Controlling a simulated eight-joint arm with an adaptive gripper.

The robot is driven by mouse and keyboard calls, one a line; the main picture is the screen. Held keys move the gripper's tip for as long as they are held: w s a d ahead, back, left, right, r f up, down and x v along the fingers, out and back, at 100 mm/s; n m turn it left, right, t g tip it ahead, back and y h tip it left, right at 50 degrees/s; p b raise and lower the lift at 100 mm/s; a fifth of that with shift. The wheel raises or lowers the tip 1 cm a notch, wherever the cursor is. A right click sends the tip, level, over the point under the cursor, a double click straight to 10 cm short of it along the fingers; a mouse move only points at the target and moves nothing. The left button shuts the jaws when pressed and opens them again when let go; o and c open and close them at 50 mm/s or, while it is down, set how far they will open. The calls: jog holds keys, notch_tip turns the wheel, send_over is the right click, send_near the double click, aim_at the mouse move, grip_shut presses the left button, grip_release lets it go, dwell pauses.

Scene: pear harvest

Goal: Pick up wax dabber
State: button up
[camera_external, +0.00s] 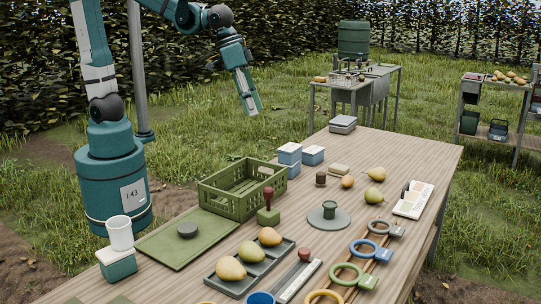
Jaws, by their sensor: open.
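My gripper (252,108) hangs in the air above the grass, beyond the table's left edge and well away from the objects on it. It points down and is open and empty. An upright tool with a dark red handle and green block base (268,214) stands on the table beside the green crate; it looks like the wax dabber, but I cannot be sure. A small dark brown cylinder (320,179) stands farther back. A brown-red knob (304,254) shows near the front, by a pale strip.
The green crate (228,204) stands left of the red-handled tool. A tray (230,285) holds several pears in front. A green cup (329,209) stands on a grey disc to the right. Coloured rings (347,275) line the right side. The far table end is mostly clear.

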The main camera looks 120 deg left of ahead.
jog(key=w+a+f+n+g, duration=0.1)
jog(key=w+a+f+n, duration=0.2)
jog(key=w+a+f, duration=0.35)
jog(key=n+g+h+b, duration=0.1)
jog(key=n+g+b, duration=0.15)
jog(key=n, duration=0.35)
send_over(322, 174)
jog(key=shift+g, duration=0.25)
jog(key=f, duration=2)
jog(key=shift+d+p, duration=0.3)
jog(key=shift+p, duration=0.05)
jog(key=shift+a+f+n, duration=0.25)
jog(key=shift+a+n, duration=0.05)
jog(key=shift+f, duration=1.3)
